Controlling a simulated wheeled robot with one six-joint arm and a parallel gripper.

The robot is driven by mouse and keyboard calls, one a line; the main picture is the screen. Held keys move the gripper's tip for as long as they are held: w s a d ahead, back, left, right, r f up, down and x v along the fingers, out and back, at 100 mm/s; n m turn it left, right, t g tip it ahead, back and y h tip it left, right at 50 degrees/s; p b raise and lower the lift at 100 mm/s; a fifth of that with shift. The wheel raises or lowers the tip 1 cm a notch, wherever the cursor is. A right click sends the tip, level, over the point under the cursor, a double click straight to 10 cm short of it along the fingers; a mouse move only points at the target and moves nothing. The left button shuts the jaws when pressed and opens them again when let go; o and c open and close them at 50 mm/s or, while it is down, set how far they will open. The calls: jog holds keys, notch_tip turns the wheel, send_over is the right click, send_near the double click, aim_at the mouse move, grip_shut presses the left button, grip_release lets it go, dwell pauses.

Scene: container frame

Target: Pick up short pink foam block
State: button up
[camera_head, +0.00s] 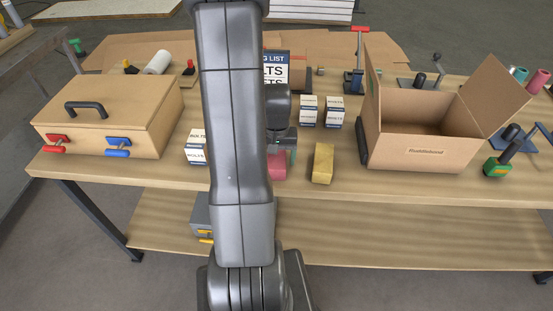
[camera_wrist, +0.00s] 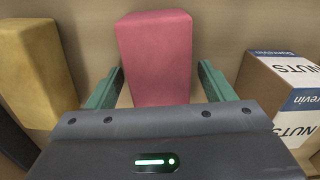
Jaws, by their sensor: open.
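The short pink foam block (camera_wrist: 155,55) stands between the two green fingers of my gripper (camera_wrist: 158,88) in the wrist view. A gap shows on each side, so the gripper is open around it and the fingers do not appear to touch it. In the head view the pink block (camera_head: 276,165) is partly hidden behind my arm, near the table's front edge. My gripper (camera_head: 284,148) is just above and around it there, mostly hidden by the arm.
A yellow block (camera_head: 323,163) stands just right of the pink one. In the wrist view a nuts box (camera_wrist: 283,90) is close by the right finger. An open cardboard box (camera_head: 415,148) stands on the right, and a wooden case (camera_head: 110,112) on the left.

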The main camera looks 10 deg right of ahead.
jog(key=c, duration=1)
